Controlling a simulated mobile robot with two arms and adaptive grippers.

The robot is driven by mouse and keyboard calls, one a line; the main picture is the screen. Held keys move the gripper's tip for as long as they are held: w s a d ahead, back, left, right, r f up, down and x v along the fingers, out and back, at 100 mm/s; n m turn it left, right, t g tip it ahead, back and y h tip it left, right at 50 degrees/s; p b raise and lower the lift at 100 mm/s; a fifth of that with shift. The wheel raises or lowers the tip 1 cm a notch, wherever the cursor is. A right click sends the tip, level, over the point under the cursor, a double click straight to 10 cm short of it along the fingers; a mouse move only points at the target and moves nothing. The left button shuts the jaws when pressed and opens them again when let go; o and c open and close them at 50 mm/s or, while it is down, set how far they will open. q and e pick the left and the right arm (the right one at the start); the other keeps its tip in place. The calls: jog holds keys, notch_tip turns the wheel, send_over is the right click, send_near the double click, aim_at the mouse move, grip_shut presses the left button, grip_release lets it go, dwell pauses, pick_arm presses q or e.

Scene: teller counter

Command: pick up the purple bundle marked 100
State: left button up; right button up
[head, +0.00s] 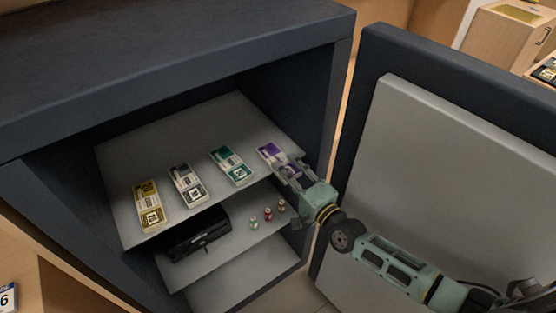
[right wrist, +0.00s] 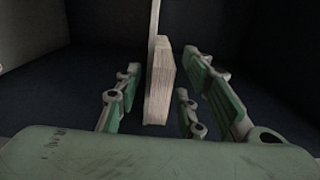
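The purple bundle (head: 268,151) lies at the right end of the safe's top shelf, in a row with other bundles. My right gripper (head: 288,172) is at its near end and hides part of it; I cannot read its mark. In the right wrist view a pale stack of paper edges (right wrist: 159,85) stands between the fingers of the right gripper (right wrist: 160,100). Dark gaps show on both sides of the stack, so the fingers are open around it and not visibly pressing on it. My left gripper is not in view.
On the shelf (head: 120,180) lie a green bundle (head: 233,165), a black-and-white bundle (head: 187,184) and a yellow bundle (head: 149,206). Below are a black box (head: 195,235) and small rolls (head: 267,214). The safe's right wall (head: 327,100) and open door (head: 450,170) flank my arm.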

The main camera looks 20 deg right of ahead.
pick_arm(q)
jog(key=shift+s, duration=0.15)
pick_arm(e)
jog(key=shift+c, duration=0.2)
jog(key=shift+c, duration=0.9)
grip_shut()
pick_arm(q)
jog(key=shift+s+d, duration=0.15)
pick_arm(e)
jog(key=shift+r, duration=0.1)
